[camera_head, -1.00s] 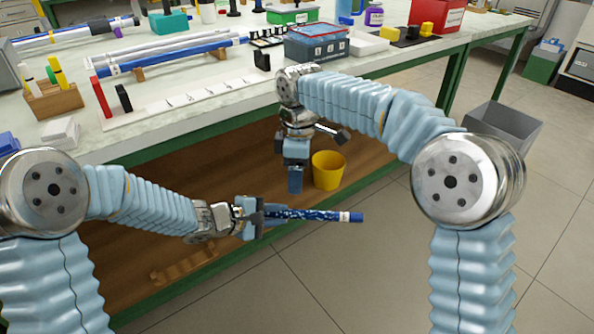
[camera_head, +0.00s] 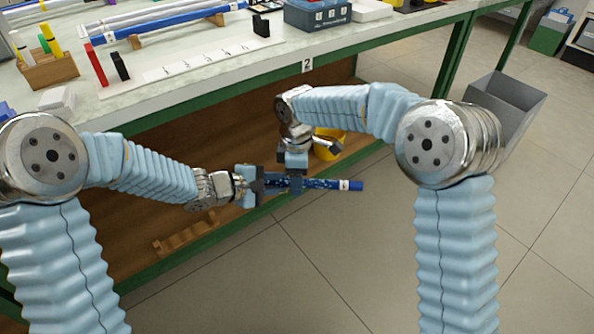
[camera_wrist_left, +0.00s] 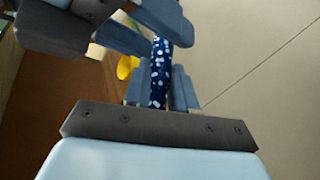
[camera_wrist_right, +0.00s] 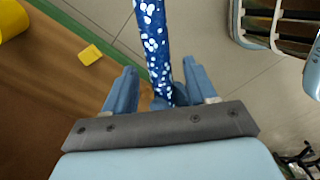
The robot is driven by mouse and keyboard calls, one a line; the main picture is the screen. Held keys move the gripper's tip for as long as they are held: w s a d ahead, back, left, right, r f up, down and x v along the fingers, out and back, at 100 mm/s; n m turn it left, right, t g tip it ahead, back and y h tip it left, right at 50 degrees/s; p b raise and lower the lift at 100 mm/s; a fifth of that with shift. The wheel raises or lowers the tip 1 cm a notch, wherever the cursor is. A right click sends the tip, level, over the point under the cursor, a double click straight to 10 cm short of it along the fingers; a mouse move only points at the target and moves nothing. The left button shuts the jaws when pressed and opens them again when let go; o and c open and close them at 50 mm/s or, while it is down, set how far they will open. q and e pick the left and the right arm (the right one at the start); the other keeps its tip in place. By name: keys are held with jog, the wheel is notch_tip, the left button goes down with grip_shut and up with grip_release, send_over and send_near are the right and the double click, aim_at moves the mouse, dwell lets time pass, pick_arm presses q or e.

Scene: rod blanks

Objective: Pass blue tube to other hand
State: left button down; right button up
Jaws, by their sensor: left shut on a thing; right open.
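The blue tube (camera_head: 325,184), dark blue with white speckles, is held level in the head view, its plain blue end with a white band pointing right. My left gripper (camera_head: 272,184) is shut on its left part. The tube also shows between the fingers in the left wrist view (camera_wrist_left: 160,75). My right gripper (camera_head: 294,186) points down at the tube just right of the left gripper, open, its fingers on either side of it. In the right wrist view the tube (camera_wrist_right: 154,45) runs between the spread fingers. Whether they touch it I cannot tell.
The workbench (camera_head: 200,75) with a green edge stands behind, holding a rack of coloured pieces (camera_head: 48,70) and a white marked strip (camera_head: 190,66). A yellow bucket (camera_head: 327,149) is behind my right gripper. A grey bin (camera_head: 508,105) stands right. The floor in front is clear.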

jog(key=shift+c, duration=0.5)
grip_shut()
pick_arm(q)
jog(key=c, duration=0.8)
grip_release()
jog(key=shift+c, duration=0.2)
